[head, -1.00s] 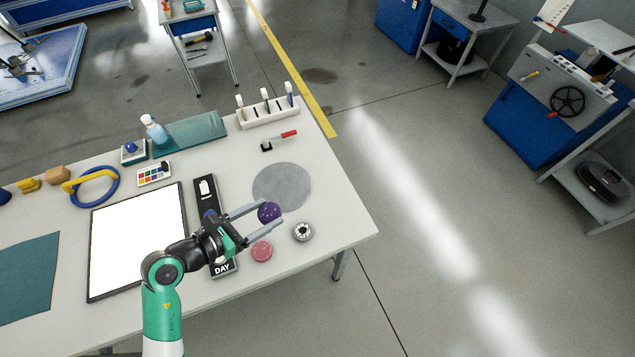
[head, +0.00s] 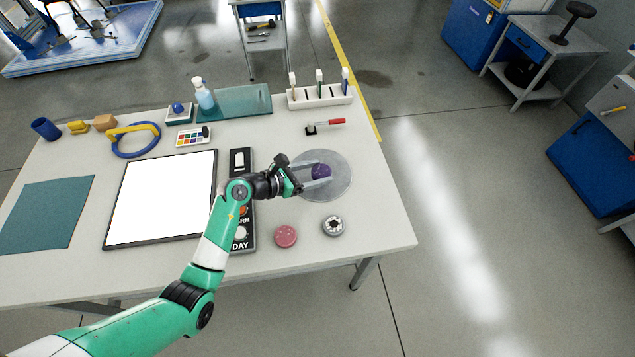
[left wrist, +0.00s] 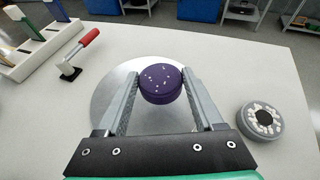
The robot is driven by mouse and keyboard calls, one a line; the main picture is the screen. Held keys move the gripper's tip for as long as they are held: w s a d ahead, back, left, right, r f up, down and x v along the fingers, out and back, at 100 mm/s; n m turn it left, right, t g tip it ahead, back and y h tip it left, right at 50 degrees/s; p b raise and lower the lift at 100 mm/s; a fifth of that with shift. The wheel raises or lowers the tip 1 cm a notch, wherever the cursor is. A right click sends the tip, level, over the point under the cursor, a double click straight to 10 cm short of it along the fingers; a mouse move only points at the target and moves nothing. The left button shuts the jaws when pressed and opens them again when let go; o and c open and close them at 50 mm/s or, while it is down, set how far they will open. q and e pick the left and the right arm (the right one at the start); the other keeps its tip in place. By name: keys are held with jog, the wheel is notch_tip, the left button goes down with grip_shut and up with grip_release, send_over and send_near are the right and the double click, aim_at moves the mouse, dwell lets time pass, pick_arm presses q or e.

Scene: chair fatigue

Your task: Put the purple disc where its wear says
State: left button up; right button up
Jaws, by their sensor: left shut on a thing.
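My left gripper (head: 319,173) is shut on the purple disc (head: 321,171), with one finger on each side. In the left wrist view the purple disc (left wrist: 160,86) shows small white specks on its top and side. The gripper holds it over the round grey plate (head: 338,191); I cannot tell whether it touches the plate. A black panel (head: 237,174) with round marks stands left of the plate; its front label reads "DAY", and my arm hides part of it. My right gripper is not in view.
A pink disc (head: 285,236) and a grey disc with pale chips (head: 333,225) lie in front of the plate. A red-handled tool (head: 328,124) and a white rack (head: 320,97) stand behind it. A white panel (head: 160,200) lies left. The table's right corner is clear.

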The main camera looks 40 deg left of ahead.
pick_arm(q)
jog(key=f+b, duration=0.2)
jog(key=f, duration=0.2)
jog(key=shift+w+a+b, duration=0.1)
jog(key=shift+w+b, duration=0.15)
jog(key=shift+b, duration=0.15)
jog(key=shift+r, duration=0.2)
jog(key=shift+f, duration=0.15)
jog(key=o, duration=1.5)
jog(key=shift+o, duration=0.2)
